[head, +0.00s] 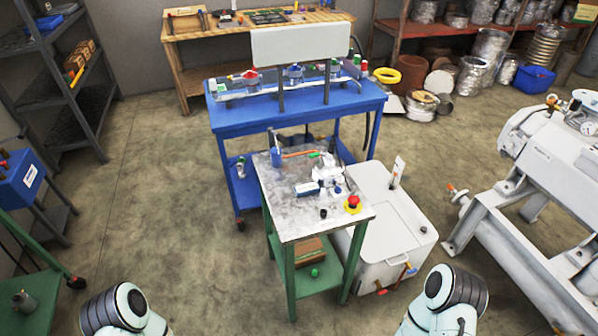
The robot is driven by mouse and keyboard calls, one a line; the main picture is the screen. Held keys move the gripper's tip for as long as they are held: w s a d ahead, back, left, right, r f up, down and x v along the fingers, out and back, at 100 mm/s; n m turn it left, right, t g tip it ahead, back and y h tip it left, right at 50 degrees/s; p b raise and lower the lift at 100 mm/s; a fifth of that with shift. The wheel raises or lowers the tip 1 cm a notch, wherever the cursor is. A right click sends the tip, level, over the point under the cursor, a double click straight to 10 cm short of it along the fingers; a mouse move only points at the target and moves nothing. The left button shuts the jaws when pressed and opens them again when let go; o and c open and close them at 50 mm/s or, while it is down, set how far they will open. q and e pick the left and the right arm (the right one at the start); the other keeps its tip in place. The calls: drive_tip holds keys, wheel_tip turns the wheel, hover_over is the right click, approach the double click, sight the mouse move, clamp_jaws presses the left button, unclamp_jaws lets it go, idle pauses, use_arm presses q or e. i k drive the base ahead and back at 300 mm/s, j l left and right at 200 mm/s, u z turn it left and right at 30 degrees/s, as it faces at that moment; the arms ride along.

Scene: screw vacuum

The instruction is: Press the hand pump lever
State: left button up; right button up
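I cannot pick out a hand pump lever for certain. A small white and blue device (326,178) stands on the grey top of a green-legged table (285,208) in the middle of the head view; its details are too small to read. A thin orange rod (298,153) lies behind it. A white tank or box (385,225) with an upright white piece (397,171) on top stands right of the table. Only rounded parts of my two arms show at the bottom edge, apart from the table. Neither gripper is in view.
A red button on a yellow base (352,205) sits at the table's right front corner. A blue workbench (230,115) stands behind, a large white machine (535,200) at right. A green cart (40,300) is at lower left. Concrete floor (150,200) is clear at left.

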sight(283, 140)
drive_tip(key=i+j+z, duration=0.1)
drive_tip(key=z, duration=0.3)
drive_tip(key=j+z, duration=0.25)
drive_tip(key=z, duration=0.15)
drive_tip(key=i+j+z, duration=0.25)
drive_tip(key=j, duration=0.25)
drive_tip(key=j+z, duration=0.25)
drive_tip(key=j, duration=0.25)
drive_tip(key=j+z, duration=0.15)
drive_tip(key=j, duration=2.05)
drive_tip(key=i, duration=0.05)
